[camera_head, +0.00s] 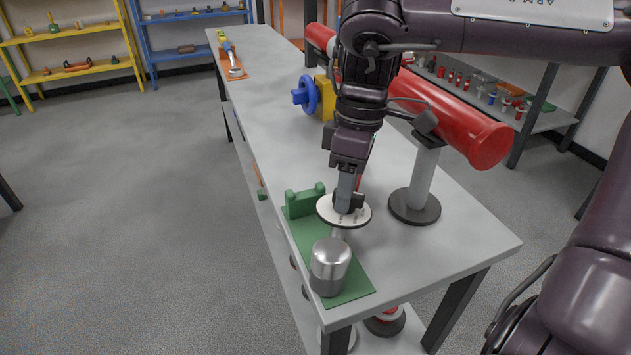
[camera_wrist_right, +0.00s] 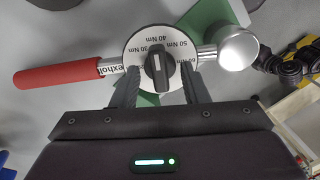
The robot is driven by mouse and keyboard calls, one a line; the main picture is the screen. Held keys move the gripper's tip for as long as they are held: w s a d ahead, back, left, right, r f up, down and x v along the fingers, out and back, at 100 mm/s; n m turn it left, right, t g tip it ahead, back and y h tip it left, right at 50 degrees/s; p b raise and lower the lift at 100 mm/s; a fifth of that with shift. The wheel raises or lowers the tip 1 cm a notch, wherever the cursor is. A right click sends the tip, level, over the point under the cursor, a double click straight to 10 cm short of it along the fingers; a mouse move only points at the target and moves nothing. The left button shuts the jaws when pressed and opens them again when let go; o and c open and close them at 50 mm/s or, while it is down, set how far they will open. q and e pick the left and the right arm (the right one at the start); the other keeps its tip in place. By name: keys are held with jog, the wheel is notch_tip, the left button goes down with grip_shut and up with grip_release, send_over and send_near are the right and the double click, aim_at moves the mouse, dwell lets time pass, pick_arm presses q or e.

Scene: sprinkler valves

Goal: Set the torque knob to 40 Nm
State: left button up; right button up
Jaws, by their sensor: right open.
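The torque knob (camera_wrist_right: 158,72) is black with a pale mark. It sits on a white dial (camera_wrist_right: 132,50) with Nm labels, including 30, 40, 50 and 60. Its upper end points up near the 40 Nm label; the exact setting is hard to tell. The dial (camera_head: 327,214) belongs to a wrench with a red handle (camera_wrist_right: 50,78) and a metal cylinder head (camera_head: 330,266); the head also shows in the wrist view (camera_wrist_right: 236,48). My right gripper (camera_head: 345,203) is open above the dial, its fingers (camera_wrist_right: 160,90) either side of the knob. My left gripper is not in view.
The wrench lies along a green mat (camera_head: 352,288) with a green bracket (camera_head: 304,202) on the grey bench (camera_head: 450,240). A red pipe (camera_head: 455,118) on a grey stand (camera_head: 421,180) is close to the right. A blue handwheel (camera_head: 308,95) stands farther back. The bench's far stretch is mostly clear.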

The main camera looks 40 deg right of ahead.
jog(key=shift+w+d+r+p, duration=0.1)
jog(key=shift+d+r+p, duration=0.15)
jog(key=shift+r+p, duration=1.25)
jog(key=shift+w+d+r+p, duration=0.1)
jog(key=shift+d+r+p, duration=0.1)
jog(key=shift+r+p, duration=1.25)
